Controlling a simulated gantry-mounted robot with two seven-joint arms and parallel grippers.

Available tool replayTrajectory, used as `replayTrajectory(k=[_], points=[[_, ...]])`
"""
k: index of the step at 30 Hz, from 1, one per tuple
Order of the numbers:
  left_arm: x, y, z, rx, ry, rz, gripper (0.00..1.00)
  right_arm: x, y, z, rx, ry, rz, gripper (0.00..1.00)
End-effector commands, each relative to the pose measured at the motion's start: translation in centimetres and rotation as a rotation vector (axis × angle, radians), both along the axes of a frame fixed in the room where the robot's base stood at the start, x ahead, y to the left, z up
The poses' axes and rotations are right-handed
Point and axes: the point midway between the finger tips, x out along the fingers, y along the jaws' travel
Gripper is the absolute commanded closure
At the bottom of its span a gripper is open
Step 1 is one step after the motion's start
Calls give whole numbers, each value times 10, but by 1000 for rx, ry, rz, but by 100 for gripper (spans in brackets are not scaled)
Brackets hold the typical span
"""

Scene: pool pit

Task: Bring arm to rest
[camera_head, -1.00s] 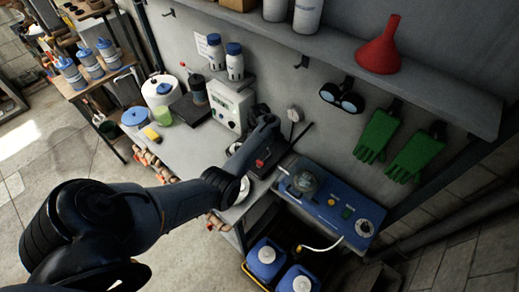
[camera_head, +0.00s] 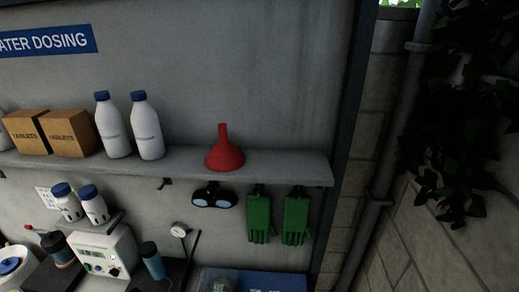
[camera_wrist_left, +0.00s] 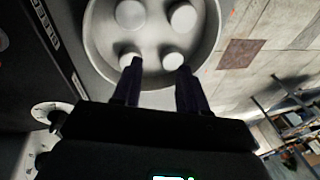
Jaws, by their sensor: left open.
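My left gripper (camera_wrist_left: 159,82) shows in the left wrist view, its two dark fingers apart with nothing seen between them. A round grey dish-like thing (camera_wrist_left: 98,42) with several pale round pieces fills the top of that view, just beyond the fingertips. I cannot tell whether the fingers touch it. No arm shows in the head view. My right gripper is in neither view.
In the head view, a wall shelf (camera_head: 285,166) holds white bottles (camera_head: 146,128), cardboard boxes (camera_head: 70,132) and a red funnel (camera_head: 224,150). Goggles (camera_head: 213,197) and green gloves (camera_head: 259,219) hang below. A white device (camera_head: 100,256) stands lower left. Ivy (camera_head: 455,150) hangs at right.

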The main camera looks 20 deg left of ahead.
Motion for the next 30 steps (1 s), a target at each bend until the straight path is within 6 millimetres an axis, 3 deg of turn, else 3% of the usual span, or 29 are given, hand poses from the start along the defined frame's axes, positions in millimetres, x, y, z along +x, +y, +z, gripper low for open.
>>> replayTrajectory(k=[1,5,8,12,14,18,21,27,30], points=[[-23,-7,-5,15,26,-75,57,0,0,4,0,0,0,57],[-57,-38,-7,14,48,-333,57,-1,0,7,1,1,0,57],[-72,-79,3,-20,38,-578,57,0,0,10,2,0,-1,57],[-83,-151,34,-87,-15,-932,57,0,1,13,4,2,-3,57],[-84,-184,53,-117,-52,-1081,57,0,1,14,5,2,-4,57],[-80,-252,110,-149,-164,-1404,57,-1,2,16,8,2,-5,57],[-68,-286,154,-129,-250,-1591,57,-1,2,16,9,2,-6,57],[-51,-318,216,-47,-350,-1844,57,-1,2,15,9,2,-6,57],[-50,-322,227,-24,-343,-1943,57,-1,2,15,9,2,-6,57]])
